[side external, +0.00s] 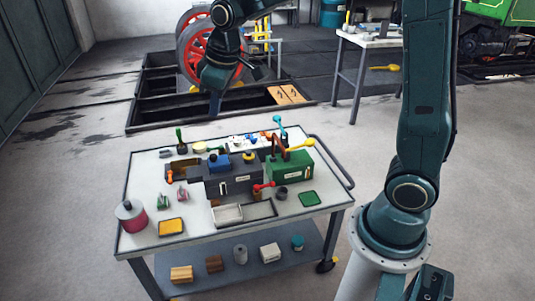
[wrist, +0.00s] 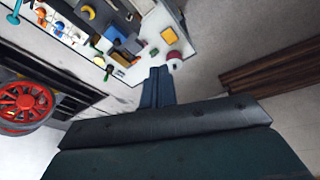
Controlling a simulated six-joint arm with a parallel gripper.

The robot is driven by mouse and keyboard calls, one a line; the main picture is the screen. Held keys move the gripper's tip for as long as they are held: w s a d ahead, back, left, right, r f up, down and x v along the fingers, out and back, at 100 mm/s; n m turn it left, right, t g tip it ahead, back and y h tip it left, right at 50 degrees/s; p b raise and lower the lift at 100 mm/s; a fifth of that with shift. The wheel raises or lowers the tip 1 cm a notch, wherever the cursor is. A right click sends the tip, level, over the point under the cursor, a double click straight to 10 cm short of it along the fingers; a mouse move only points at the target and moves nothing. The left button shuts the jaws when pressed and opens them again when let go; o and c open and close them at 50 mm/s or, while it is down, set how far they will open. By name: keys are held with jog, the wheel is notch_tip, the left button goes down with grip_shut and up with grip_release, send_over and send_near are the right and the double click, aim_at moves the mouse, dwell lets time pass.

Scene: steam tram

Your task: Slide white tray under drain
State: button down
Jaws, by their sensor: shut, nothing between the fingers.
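The white tray (side external: 227,215) is a small shallow tray near the front middle of the trolley top. It lies in front of a dark grey box (side external: 228,183). A dark-edged shallow recess or tray (side external: 259,211) lies just right of it. I cannot make out which part is the drain. My gripper (side external: 215,107) is shut and empty, high beyond the back edge of the trolley, well away from the white tray. Its closed fingers (wrist: 158,88) also show in the wrist view, where I cannot pick out the white tray with certainty.
The front left strip is mostly clear.

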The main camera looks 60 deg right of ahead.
jog(key=w+f+n, duration=0.1)
jog(key=w+f, duration=0.6)
jog(key=n+g, duration=0.3)
jog(key=n, duration=0.1)
send_over(210, 222)
jog(key=w+a, duration=0.3)
notch_tip(210, 222, down, 31)
jog(key=shift+s+f, duration=0.15)
jog(key=shift+f, duration=0.4)
notch_tip(210, 222, down, 10)
jog(key=shift+r, duration=0.1)
jog(key=shift+s+d, duration=1.35)
jog(key=shift+s, duration=0.05)
jog(key=shift+s+d, duration=0.1)
